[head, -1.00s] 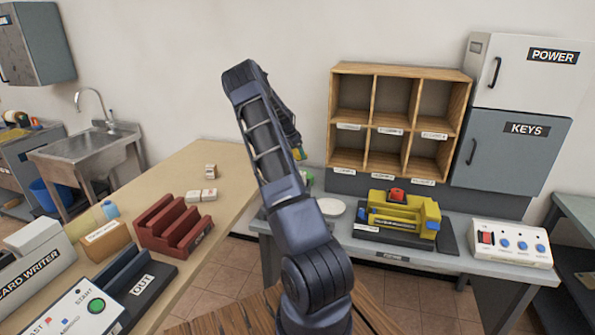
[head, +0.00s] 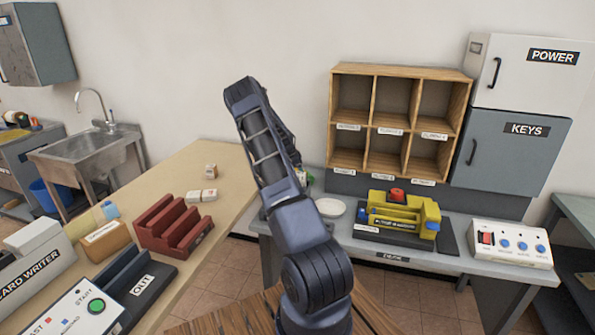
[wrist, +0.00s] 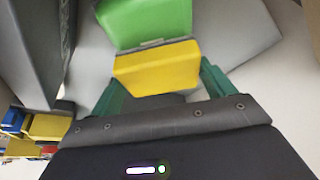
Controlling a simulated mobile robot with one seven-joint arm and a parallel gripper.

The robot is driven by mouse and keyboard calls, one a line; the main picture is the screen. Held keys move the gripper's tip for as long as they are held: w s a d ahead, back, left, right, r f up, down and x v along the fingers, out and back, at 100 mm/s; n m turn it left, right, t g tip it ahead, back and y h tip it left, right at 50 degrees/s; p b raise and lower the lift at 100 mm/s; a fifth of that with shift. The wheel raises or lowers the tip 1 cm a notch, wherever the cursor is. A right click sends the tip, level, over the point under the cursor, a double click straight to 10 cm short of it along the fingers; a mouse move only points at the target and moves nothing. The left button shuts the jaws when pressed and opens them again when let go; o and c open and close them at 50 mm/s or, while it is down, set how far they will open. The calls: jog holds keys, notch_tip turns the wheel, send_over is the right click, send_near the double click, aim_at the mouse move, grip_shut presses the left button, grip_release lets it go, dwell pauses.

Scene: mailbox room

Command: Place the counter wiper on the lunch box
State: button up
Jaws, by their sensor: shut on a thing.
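My gripper (wrist: 163,82) is shut on a yellow piece with a grey edge, which I take to be the counter wiper (wrist: 157,70). The wiper sits between the dark green fingers in the wrist view. A bright green box, probably the lunch box (wrist: 147,22), shows just beyond the wiper. I cannot tell whether the two touch. In the head view a small bit of green (head: 310,180) shows at the table's left end beside my arm. My arm hides most of the gripper, wiper and box there.
A white plate (head: 331,208) lies just right of my arm on the grey table (head: 300,246). A yellow machine (head: 401,214) stands further right. A wooden pigeonhole shelf (head: 332,125) rises behind. A beige counter (head: 160,180) is on the left.

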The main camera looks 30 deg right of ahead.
jog(key=o, duration=0.9)
jog(key=shift+f, duration=0.15)
